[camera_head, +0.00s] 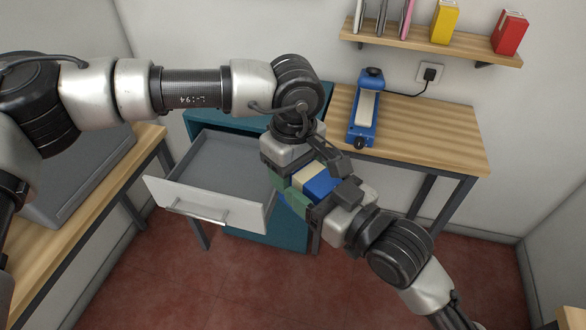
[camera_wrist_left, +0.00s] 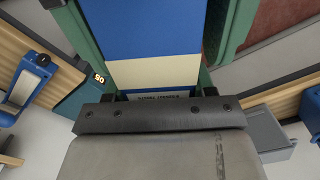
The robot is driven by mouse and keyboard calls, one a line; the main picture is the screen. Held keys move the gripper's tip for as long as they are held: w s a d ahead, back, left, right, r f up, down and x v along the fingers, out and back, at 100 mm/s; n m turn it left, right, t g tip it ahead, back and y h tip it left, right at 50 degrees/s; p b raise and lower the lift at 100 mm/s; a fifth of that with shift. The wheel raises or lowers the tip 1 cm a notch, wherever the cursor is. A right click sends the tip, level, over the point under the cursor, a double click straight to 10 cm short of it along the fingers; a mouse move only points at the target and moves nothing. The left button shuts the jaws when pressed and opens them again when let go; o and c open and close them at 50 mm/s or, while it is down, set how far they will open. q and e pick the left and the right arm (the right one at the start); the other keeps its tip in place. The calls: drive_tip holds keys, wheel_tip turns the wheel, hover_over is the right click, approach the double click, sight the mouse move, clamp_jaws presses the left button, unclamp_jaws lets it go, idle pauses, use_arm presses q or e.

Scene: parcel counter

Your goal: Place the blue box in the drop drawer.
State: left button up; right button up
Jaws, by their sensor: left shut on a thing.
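The blue box (camera_head: 321,184) has a cream band and is held in the air just right of the open drawer. My left gripper (camera_head: 304,185) is shut on it, with green fingers at its sides. The box (camera_wrist_left: 155,32) also fills the upper middle of the left wrist view, between the green fingers. My right gripper (camera_head: 333,203) is close against the box's lower right side; its jaw opening and any contact are unclear. The drop drawer (camera_head: 205,201) is pulled out of the teal cabinet (camera_head: 265,240), with a white front and bar handle. Its visible grey inside is empty.
A wooden counter (camera_head: 430,145) at the right holds a blue device (camera_head: 364,112) with a pale strip. A wall shelf (camera_head: 425,45) carries yellow and red boxes. A grey case (camera_head: 85,185) lies on the left table. Red floor shows below.

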drive_tip(key=shift+o, duration=1.4)
